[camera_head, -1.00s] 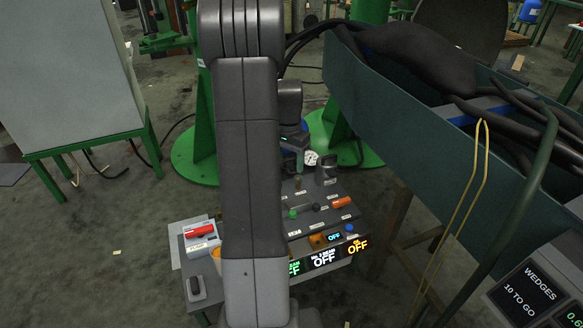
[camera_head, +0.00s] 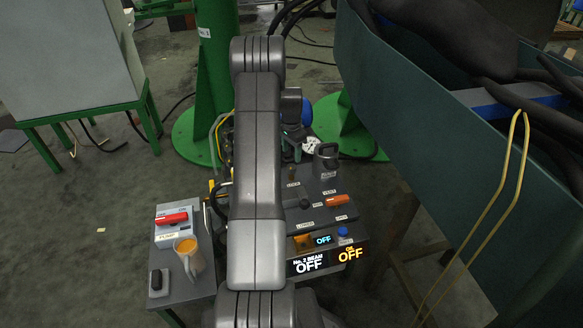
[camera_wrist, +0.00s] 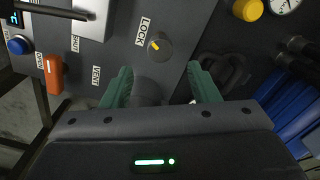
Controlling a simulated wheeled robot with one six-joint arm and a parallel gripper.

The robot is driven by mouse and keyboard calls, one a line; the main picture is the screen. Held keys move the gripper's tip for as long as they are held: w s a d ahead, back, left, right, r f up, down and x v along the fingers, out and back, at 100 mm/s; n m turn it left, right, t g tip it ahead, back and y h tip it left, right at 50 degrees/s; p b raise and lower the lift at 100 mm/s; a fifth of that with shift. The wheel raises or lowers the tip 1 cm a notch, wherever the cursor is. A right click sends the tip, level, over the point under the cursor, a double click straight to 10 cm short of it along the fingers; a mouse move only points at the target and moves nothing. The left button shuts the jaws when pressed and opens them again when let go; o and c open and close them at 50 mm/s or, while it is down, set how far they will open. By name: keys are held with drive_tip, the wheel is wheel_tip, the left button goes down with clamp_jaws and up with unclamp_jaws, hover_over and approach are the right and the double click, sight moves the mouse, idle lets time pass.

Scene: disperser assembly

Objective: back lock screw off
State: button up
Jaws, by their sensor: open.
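The lock screw (camera_wrist: 160,45) is a small dark round knob with a yellow mark, beside the LOCK label (camera_wrist: 143,30) on the grey panel in the wrist view. In the head view it looks like a small brownish post (camera_head: 291,172) behind its label. My gripper (camera_wrist: 160,68) is open, its two green fingers apart. The knob lies just beyond the fingertips, roughly between them in the picture; I see no contact. A dark round part (camera_wrist: 147,92) shows between the fingers, and I cannot tell what it is. My arm hides part of the panel in the head view.
An orange vent handle (camera_head: 336,200) and a grey handled block (camera_head: 326,160) stand on the panel near the screw. A yellow knob (camera_wrist: 248,9) and a gauge (camera_wrist: 285,4) are at the wrist view's upper right. A mug (camera_head: 188,255) and red-handled pump box (camera_head: 172,222) stand left.

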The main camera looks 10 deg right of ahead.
sight(292, 166)
wheel_tip(292, 166, down, 7)
drive_tip(key=shift+f+b, duration=0.15)
drive_tip(key=shift+b, duration=0.65)
drive_tip(key=c, duration=1)
